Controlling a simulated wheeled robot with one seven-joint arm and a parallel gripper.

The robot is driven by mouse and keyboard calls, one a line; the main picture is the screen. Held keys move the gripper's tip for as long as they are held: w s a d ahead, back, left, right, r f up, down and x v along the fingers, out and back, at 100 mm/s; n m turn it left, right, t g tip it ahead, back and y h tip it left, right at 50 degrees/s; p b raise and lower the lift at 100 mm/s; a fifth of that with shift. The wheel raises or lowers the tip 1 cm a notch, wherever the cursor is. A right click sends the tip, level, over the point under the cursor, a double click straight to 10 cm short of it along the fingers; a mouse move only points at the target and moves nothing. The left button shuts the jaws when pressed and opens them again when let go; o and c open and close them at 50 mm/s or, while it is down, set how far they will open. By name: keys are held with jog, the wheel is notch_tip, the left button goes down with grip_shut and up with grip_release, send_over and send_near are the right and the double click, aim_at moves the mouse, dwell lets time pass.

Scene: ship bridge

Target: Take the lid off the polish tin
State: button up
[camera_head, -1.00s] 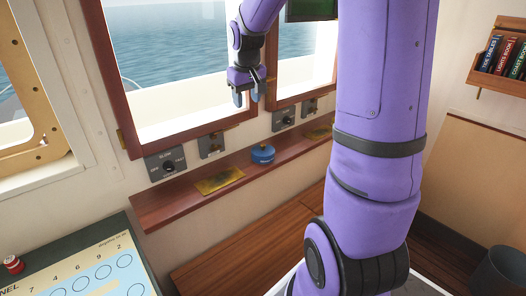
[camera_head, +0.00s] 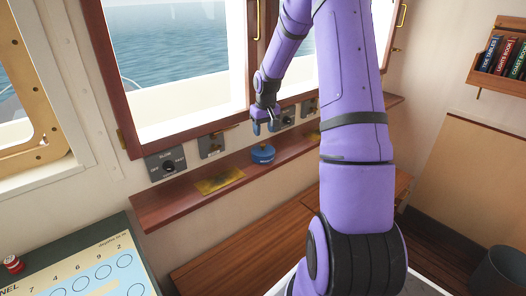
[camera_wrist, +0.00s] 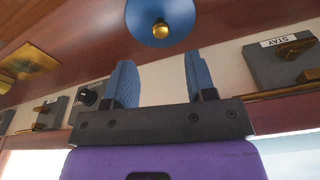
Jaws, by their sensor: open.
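The polish tin (camera_head: 263,154) is a small round blue tin on the wooden shelf (camera_head: 180,205) below the windows. In the wrist view its round blue lid (camera_wrist: 160,28) shows with a brass knob (camera_wrist: 160,29) at its middle. My gripper (camera_head: 264,124) is above the tin, its fingers apart and empty. In the wrist view the two blue fingers of my gripper (camera_wrist: 157,78) are open, with the lid beyond their tips. The fingers do not touch the lid. The tin's body below the lid is hidden in the wrist view.
A brass plate (camera_head: 220,181) lies on the shelf left of the tin; it also shows in the wrist view (camera_wrist: 28,62). Switch panels (camera_head: 166,163) line the wall above the shelf, one labelled STAY (camera_wrist: 283,58) close to the gripper. A wooden bench (camera_head: 235,250) is below.

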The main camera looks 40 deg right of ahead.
aim_at(263, 145)
jog(key=shift+w+f, duration=0.2)
jog(key=shift+f, duration=3.1)
jog(key=shift+c, duration=0.3)
grip_shut()
